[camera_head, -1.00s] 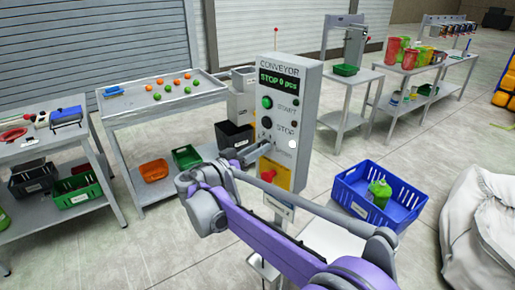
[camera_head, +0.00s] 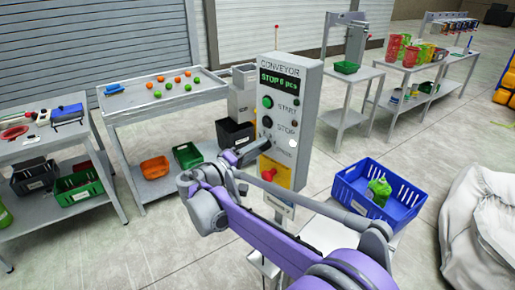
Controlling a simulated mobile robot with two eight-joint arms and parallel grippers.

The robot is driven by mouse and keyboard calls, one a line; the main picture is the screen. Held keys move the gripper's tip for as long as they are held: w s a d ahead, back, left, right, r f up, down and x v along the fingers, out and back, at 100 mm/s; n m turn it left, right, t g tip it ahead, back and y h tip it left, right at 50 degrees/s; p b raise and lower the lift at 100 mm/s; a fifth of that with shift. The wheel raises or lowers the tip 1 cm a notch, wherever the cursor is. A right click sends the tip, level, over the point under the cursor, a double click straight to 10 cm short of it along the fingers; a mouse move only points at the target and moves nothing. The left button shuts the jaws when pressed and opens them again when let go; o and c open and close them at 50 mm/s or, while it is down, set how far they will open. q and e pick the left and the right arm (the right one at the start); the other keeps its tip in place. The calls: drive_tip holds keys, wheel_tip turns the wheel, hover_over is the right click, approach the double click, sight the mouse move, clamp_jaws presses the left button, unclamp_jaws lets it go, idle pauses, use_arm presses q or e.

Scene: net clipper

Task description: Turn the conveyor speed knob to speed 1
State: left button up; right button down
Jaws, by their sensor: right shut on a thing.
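The grey conveyor control box (camera_head: 301,110) stands upright in the middle of the head view. Its display (camera_head: 279,81) reads "STOP 0 pcs" in green. Below are a green START button (camera_head: 267,102) and a dark STOP button (camera_head: 266,122). My right gripper (camera_head: 265,147) reaches the box front below STOP and is shut on the speed knob there. The gripper hides the knob, so its pointer and setting cannot be read. My left gripper is not in view.
A red emergency button (camera_head: 268,174) on a yellow plate sits just below my right gripper. A blue crate (camera_head: 345,190) with a green item stands to the right. A table (camera_head: 118,111) with orange and green balls stands at the left.

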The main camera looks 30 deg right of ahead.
drive_tip(key=shift+f+n, duration=0.1)
drive_tip(key=shift+n, duration=1.5)
drive_tip(key=shift+c, duration=2.4)
unclamp_jaws()
drive_tip(key=shift+a, duration=0.15)
drive_tip(key=b+v, duration=0.1)
drive_tip(key=v, duration=0.9)
drive_tip(key=shift+s+a, duration=0.2)
drive_tip(key=shift+a, duration=0.05)
